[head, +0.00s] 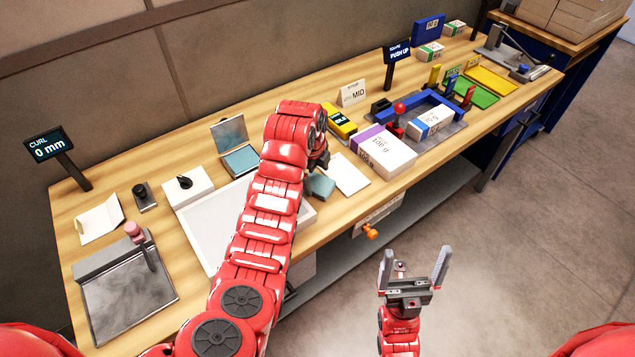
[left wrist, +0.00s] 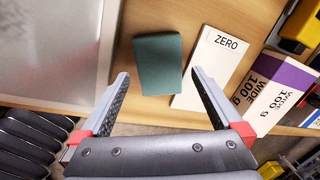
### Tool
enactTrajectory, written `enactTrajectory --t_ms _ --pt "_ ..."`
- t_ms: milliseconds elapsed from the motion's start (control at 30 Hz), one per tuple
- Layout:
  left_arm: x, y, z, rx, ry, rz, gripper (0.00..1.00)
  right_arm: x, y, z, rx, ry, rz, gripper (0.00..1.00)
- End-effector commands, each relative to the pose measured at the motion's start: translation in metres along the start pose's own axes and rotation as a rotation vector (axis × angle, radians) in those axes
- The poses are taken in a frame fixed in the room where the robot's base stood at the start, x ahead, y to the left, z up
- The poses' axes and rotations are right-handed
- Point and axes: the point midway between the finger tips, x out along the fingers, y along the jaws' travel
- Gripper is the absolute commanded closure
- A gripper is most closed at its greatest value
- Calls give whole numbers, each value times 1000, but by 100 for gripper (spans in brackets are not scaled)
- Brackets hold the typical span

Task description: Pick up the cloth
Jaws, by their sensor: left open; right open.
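The cloth is a small teal rectangle. It lies on the wooden bench near its front edge in the head view (head: 320,187), and shows whole in the left wrist view (left wrist: 158,62). My left gripper (left wrist: 160,73) is open and empty, its two fingers pointing toward the cloth with the cloth ahead between the fingertips. It appears apart from the cloth; the exact height is unclear. In the head view my left arm hides most of that gripper. My right gripper (head: 416,252) is open and empty, in front of the bench over the floor.
A white card marked ZERO (left wrist: 208,66) lies just right of the cloth. A pale grey panel (head: 205,222) lies to the left. A yellow device (head: 339,122) stands behind.

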Motion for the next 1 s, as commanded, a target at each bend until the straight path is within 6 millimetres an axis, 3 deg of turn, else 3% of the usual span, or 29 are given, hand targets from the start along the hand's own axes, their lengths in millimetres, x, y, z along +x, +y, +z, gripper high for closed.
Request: enactTrajectory --t_ms 33,200,500,900,1000 --pt "3 2 0 -1 2 9 0 10 0 -2 0 0 0 0" --pt "20 1 0 -2 2 4 0 14 1 -2 0 0 0 0" --pt "24 0 1 -1 0 -1 2 13 1 -2 0 0 0 0" --pt "24 0 1 -1 1 -1 74 13 1 -2 0 0 0 0" --pt "24 0 1 -1 1 -1 77 13 1 -2 0 0 0 0"
